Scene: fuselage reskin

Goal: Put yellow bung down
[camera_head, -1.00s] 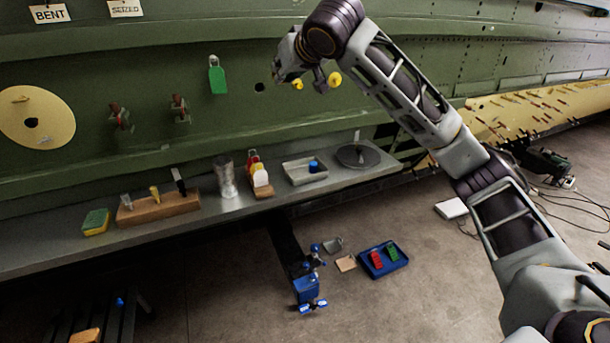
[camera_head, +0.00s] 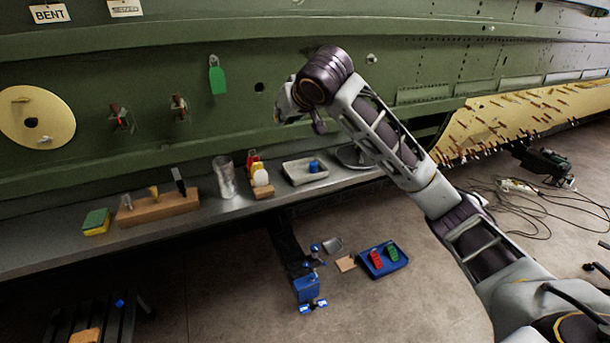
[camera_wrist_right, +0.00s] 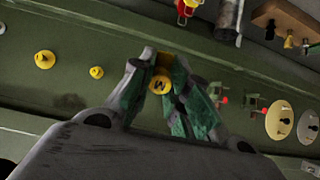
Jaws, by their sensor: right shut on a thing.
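In the right wrist view my right gripper (camera_wrist_right: 160,88) is shut on a yellow bung (camera_wrist_right: 161,84), whose round face with a dark mark points at the camera. Two other yellow bungs, one (camera_wrist_right: 44,60) and a second (camera_wrist_right: 96,72), sit on the green panel to the left in that view. In the head view my right gripper (camera_head: 299,112) is in front of the green fuselage panel, above the grey shelf (camera_head: 215,208). The held bung is hidden there by my wrist. My left gripper is not in view.
The shelf carries a tray (camera_head: 292,180) with a blue item, a glass-like cup (camera_head: 225,177), a wooden tool block (camera_head: 160,208) and a green-yellow sponge (camera_head: 96,221). A dark round dish (camera_head: 350,156) is partly behind my arm. A blue tray (camera_head: 396,266) lies below.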

